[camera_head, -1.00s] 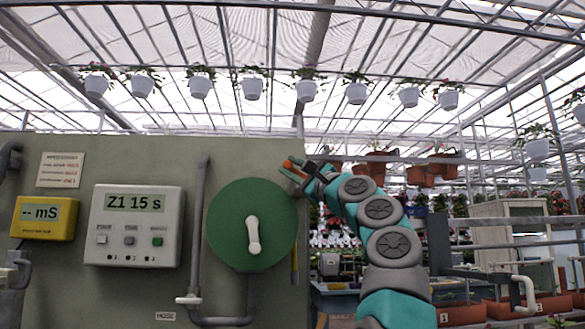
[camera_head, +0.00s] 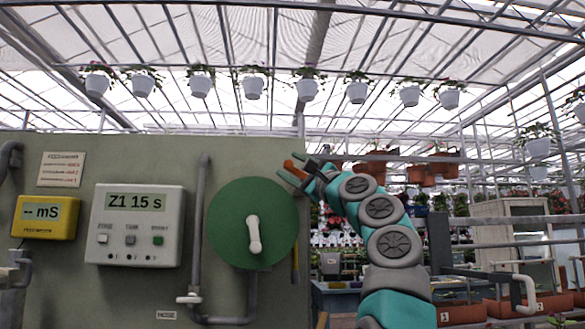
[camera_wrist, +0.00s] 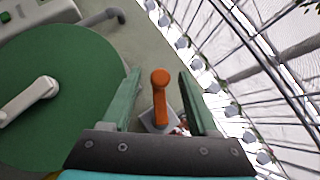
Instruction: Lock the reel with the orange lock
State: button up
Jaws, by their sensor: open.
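The reel is a large green disc (camera_head: 232,222) with a white crank handle (camera_head: 254,235), mounted on a grey-green panel. Its disc (camera_wrist: 70,105) fills the left of the wrist view. The orange lock (camera_head: 293,168) is a short lever at the panel's upper right edge, beside the reel. In the wrist view the orange lock (camera_wrist: 160,95) stands on a pale square base (camera_wrist: 155,122), between my two fingers. My gripper (camera_wrist: 160,90) is open, with one finger on each side of the lever and a visible gap to both. In the head view my gripper (camera_head: 301,171) is at the lock.
A white Z1 timer box (camera_head: 136,225) and a yellow meter (camera_head: 43,217) are on the panel left of the reel. A grey pipe (camera_head: 197,235) runs beside the disc. The panel ends just right of the reel, with open greenhouse space beyond.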

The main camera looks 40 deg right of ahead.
jog(key=b+v, duration=0.3)
jog(key=v, duration=0.4)
jog(key=shift+s+f+b, duration=0.2)
jog(key=shift+s+b, duration=0.15)
jog(key=shift+b, duration=0.05)
dwell(0.3)
